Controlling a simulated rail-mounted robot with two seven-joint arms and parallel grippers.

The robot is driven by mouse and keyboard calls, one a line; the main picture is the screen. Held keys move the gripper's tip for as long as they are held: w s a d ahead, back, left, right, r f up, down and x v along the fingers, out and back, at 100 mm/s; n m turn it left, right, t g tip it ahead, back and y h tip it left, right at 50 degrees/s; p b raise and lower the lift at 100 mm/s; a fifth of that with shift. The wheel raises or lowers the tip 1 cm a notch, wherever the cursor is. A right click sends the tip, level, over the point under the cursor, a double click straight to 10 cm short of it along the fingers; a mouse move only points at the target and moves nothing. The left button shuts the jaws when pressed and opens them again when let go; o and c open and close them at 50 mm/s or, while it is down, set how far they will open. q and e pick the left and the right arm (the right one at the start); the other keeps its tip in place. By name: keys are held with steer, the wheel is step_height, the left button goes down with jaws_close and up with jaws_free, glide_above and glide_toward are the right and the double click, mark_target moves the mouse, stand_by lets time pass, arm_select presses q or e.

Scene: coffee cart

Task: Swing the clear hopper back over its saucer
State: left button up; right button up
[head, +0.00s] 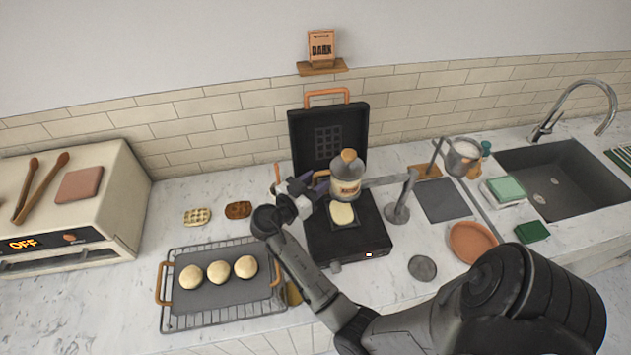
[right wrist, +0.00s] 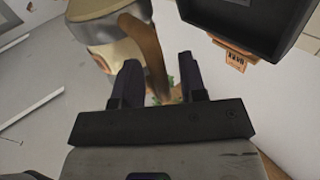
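The hopper (head: 346,188), a pale labelled vessel with a tan knob on top, hangs on a grey arm from a post (head: 398,212). It is over the open griddle (head: 365,243), above a pale batter patch (head: 342,214). A terracotta saucer (head: 472,242) lies on the counter right of the post, with nothing on it. My right gripper (head: 312,187) is at the hopper's left side. In the right wrist view its fingers (right wrist: 158,88) stand apart on either side of the hopper's brown handle (right wrist: 150,45), with gaps showing. My left gripper is out of view.
The griddle's raised lid (head: 328,135) stands behind the hopper. A second post holds a cup (head: 463,157) at the right, before the sink (head: 560,180). A rack (head: 225,309) with three round cakes is at the left. A dark grey disc (head: 422,268) lies near the front.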

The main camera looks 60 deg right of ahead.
jaws_close()
steer(key=shift+a, duration=0.1)
stand_by(0.4)
